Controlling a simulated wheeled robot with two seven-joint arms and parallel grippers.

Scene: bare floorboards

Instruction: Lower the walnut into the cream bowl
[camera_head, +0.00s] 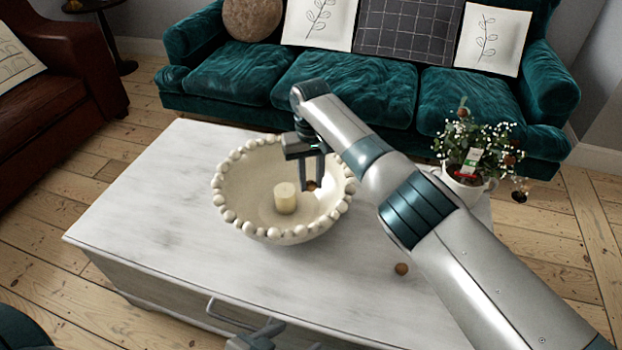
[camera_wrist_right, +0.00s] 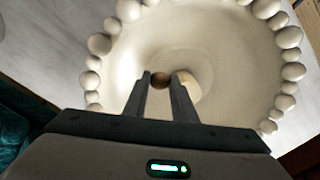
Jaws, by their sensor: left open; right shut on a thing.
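The cream bowl (camera_head: 232,190), with a rim of round beads, stands on the pale coffee table. My right gripper (camera_head: 312,187) reaches in over the bowl from the right and points down. It is shut on a small brown walnut (camera_head: 312,184), which also shows between the fingertips in the right wrist view (camera_wrist_right: 160,81). The walnut is over the bowl's interior; its height above the bowl's floor is hard to tell. A cream candle (camera_head: 285,199) stands inside the bowl beside it. My left gripper (camera_head: 258,334) is open, low at the table's front edge and partly cut off.
A second small brown ball (camera_head: 401,269) lies on the coffee table (camera_head: 150,200), right of the bowl. A white pot of flowers (camera_head: 467,188) stands at the table's right end, behind my right arm. A teal sofa (camera_head: 345,82) is behind. The table's left part is clear.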

